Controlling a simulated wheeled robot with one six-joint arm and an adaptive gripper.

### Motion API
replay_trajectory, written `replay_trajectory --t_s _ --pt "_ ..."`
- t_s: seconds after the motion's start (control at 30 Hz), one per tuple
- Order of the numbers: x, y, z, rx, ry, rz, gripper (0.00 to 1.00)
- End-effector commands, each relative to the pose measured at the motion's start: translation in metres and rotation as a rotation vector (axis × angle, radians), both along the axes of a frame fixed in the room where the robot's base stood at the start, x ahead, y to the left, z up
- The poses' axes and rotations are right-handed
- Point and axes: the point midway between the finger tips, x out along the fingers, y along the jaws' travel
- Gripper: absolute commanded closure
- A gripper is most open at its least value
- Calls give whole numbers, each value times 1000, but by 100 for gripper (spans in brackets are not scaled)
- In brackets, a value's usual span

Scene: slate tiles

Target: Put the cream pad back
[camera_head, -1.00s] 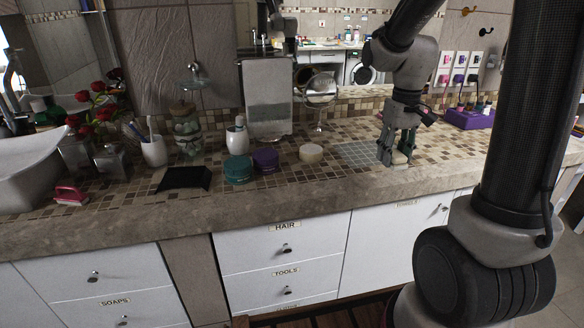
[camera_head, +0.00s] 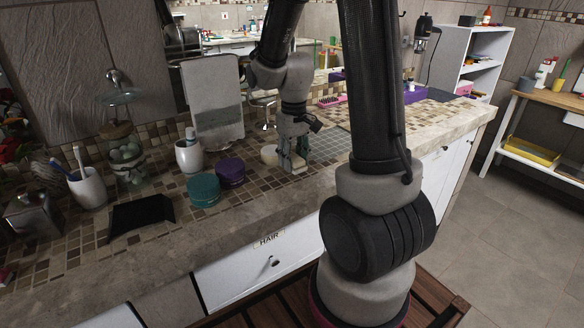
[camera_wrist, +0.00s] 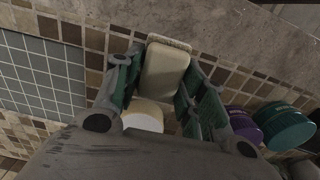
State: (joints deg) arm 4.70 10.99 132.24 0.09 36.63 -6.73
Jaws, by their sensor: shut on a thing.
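My gripper (camera_head: 293,164) is over the counter and also shows in the wrist view (camera_wrist: 168,88). Its green-lined fingers are shut on the cream pad (camera_wrist: 165,70), a pale rounded block with a thin textured edge at its far end. In the head view the pad is mostly hidden by the fingers, and I cannot tell whether it touches the counter. A round cream piece (camera_wrist: 142,115) stands beside it, partly covered by my gripper. It also shows just left of the gripper in the head view (camera_head: 268,155).
A teal jar (camera_head: 203,190) and a purple jar (camera_head: 230,172) stand to the left. A grey tiled patch (camera_wrist: 40,75) of counter is bare.

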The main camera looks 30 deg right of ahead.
Motion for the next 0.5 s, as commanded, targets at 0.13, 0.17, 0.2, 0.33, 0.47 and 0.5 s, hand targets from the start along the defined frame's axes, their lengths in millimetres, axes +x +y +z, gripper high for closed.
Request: replay_trajectory --t_s 0.13,0.17,0.2,0.33,0.47,0.5 --pt "-1 0 -23 1 4 0 79" --pt "-1 0 -26 1 4 0 79" --pt "-1 0 -29 0 3 0 79" --pt "0 0 -31 0 1 0 79" --pt "0 0 -31 0 1 0 79" --pt "0 0 -31 0 1 0 79"
